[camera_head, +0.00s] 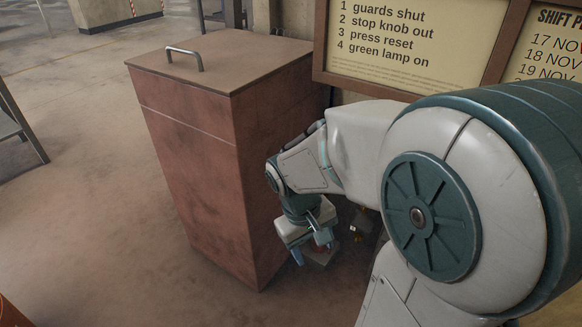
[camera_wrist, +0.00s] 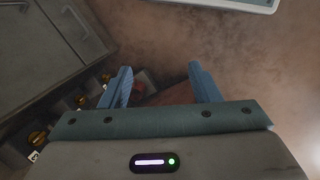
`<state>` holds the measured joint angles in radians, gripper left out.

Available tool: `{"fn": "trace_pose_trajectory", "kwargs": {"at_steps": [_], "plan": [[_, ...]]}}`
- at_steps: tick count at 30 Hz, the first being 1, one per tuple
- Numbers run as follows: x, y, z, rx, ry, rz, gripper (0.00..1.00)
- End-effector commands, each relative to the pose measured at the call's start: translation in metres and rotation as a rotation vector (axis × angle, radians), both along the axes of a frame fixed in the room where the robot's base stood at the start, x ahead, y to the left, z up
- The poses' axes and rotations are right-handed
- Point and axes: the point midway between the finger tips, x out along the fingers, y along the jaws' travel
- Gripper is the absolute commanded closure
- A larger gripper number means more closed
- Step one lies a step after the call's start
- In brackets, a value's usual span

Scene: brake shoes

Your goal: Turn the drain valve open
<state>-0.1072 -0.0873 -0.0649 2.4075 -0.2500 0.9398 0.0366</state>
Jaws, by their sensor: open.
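My gripper (camera_head: 311,247) is low beside the right side of the brown bin in the head view. In the wrist view its two blue fingers (camera_wrist: 161,84) stand apart. A dark reddish-brown shape shows between and behind them; I cannot tell what it is or whether they touch it. Several yellow-orange knobs stand in a row left of the fingers in the wrist view, the nearest knob (camera_wrist: 38,137) beside a small tag that seems to read 3. A small yellow part (camera_head: 357,229) shows right of my gripper in the head view. I cannot tell which is the drain valve.
The tall brown bin (camera_head: 205,150) with a handled lid stands close to my arm. A grey cabinet (camera_wrist: 70,35) is at upper left in the wrist view. A notice board (camera_head: 400,45) hangs behind. Bare floor (camera_head: 90,180) lies left of the bin.

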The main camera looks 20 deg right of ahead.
Motion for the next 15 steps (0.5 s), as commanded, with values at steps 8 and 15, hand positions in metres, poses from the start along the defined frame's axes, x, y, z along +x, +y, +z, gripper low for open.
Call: {"fn": "trace_pose_trajectory", "kwargs": {"at_steps": [8,15], "plan": [[0.04,-0.033,-0.038,-0.267,0.229,0.217,0.44],[0.079,-0.058,-0.073,-0.517,0.393,0.429,0.44]]}}
